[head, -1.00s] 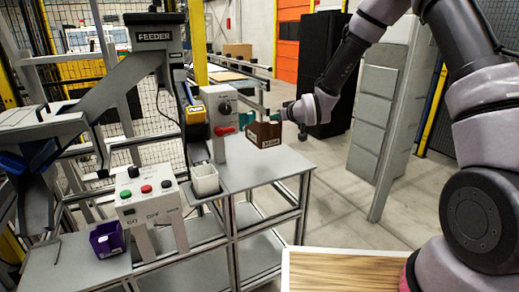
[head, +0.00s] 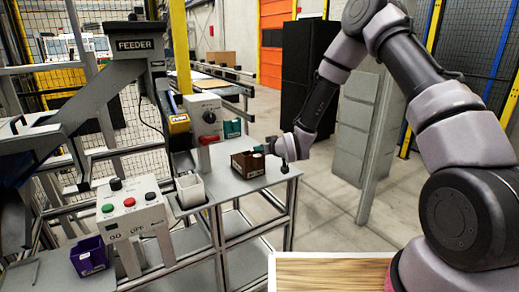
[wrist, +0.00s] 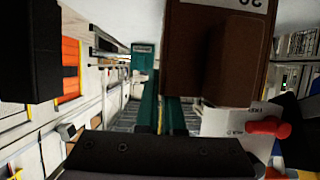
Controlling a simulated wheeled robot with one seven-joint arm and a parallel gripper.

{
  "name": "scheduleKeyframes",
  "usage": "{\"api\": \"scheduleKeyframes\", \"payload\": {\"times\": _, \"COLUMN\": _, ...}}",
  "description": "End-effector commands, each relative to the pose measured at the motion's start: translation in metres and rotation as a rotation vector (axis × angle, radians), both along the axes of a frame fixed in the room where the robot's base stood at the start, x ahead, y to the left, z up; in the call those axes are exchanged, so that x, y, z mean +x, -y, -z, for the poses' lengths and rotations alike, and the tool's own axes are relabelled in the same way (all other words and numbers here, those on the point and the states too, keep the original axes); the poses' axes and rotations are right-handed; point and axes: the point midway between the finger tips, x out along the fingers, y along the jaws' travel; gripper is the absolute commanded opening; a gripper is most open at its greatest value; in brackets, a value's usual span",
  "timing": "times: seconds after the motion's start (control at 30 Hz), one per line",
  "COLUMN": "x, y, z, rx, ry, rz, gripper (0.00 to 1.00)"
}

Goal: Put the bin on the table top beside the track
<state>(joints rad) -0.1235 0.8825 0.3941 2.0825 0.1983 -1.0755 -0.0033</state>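The bin (head: 243,163) is a small open brown box with a label on its front. In the head view it is at the table top (head: 222,186), to the right of the white cup-like container. I cannot tell whether its base touches the surface. My gripper (head: 276,158) is at the bin's right side and appears shut on its wall; the grip itself is partly hidden. In the wrist view the bin (wrist: 222,60) fills the upper middle, close beside the fingers (wrist: 161,112). The track (head: 205,80) runs behind the table.
A white container (head: 190,190) and a grey control box with a red knob (head: 207,120) stand left of the bin. A teal bin (head: 232,128) is behind it. A purple bin (head: 90,258) and a button box (head: 130,208) are at front left.

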Motion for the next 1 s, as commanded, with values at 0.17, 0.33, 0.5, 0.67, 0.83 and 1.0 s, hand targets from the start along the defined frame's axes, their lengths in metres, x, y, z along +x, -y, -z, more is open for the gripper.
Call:
{"api": "scheduleKeyframes", "payload": {"times": 0.17, "x": 0.000, "y": 0.000, "z": 0.002, "rx": 0.000, "ry": 0.000, "rz": -0.001, "gripper": 0.00}}
{"api": "scheduleKeyframes", "payload": {"times": 0.33, "x": 0.000, "y": 0.000, "z": 0.003, "rx": -0.001, "ry": -0.001, "rz": 0.000, "gripper": 0.35}}
{"api": "scheduleKeyframes", "payload": {"times": 0.5, "x": 0.000, "y": 0.000, "z": 0.003, "rx": 0.001, "ry": -0.002, "rz": -0.001, "gripper": 0.35}}
{"api": "scheduleKeyframes", "payload": {"times": 0.67, "x": -0.001, "y": 0.000, "z": -0.001, "rx": 0.000, "ry": 0.000, "rz": 0.000, "gripper": 0.35}}
{"api": "scheduleKeyframes", "payload": {"times": 0.83, "x": -0.020, "y": 0.014, "z": -0.011, "rx": -0.001, "ry": -0.002, "rz": 0.000, "gripper": 0.35}}
{"api": "scheduleKeyframes", "payload": {"times": 1.0, "x": -0.050, "y": 0.034, "z": -0.025, "rx": -0.001, "ry": -0.002, "rz": 0.000, "gripper": 0.35}}
